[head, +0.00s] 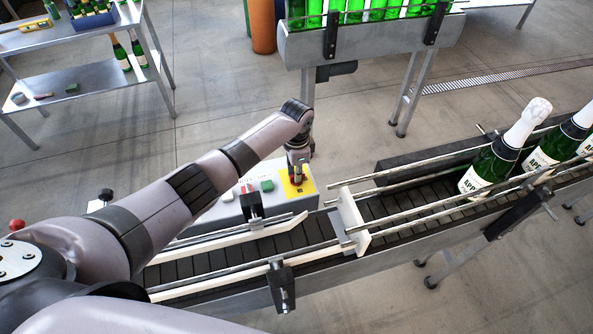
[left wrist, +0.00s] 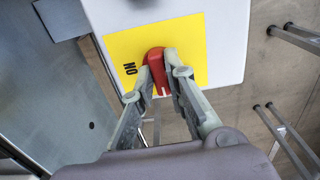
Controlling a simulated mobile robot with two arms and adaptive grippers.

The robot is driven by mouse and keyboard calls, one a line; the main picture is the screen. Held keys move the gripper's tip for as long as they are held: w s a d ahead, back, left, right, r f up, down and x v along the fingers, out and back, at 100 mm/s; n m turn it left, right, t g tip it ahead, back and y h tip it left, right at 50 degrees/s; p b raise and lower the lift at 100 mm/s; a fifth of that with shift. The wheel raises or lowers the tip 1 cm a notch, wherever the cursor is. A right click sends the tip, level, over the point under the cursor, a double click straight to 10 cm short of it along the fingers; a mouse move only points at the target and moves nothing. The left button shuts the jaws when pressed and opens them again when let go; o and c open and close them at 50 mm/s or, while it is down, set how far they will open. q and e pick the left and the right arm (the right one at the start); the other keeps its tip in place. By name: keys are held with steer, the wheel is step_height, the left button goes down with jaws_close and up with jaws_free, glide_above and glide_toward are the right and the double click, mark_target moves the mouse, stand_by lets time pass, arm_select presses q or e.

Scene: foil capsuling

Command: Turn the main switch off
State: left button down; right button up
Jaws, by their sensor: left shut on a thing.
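The main switch is a red knob (left wrist: 156,62) on a yellow plate (left wrist: 190,35) on a pale control box. In the left wrist view black letters "ON" stand on the plate left of the knob. A white mark shows near the knob's near end. My left gripper (left wrist: 160,75) has its two fingers on either side of the knob, shut on it. In the head view the left gripper (head: 297,178) points down at the yellow plate (head: 309,186) and mostly hides the knob. My right gripper is not in view.
The box (head: 231,214) also bears a green button (head: 267,186). A conveyor (head: 410,208) with guide rails runs in front of it, with foil-topped and green bottles (head: 487,165) at the right. Another conveyor (head: 375,42) with green bottles and a metal shelf (head: 75,65) stand behind.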

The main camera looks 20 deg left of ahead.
arm_select(q)
steer(key=c, duration=1.6)
jaws_free()
step_height(320, 180, up, 12)
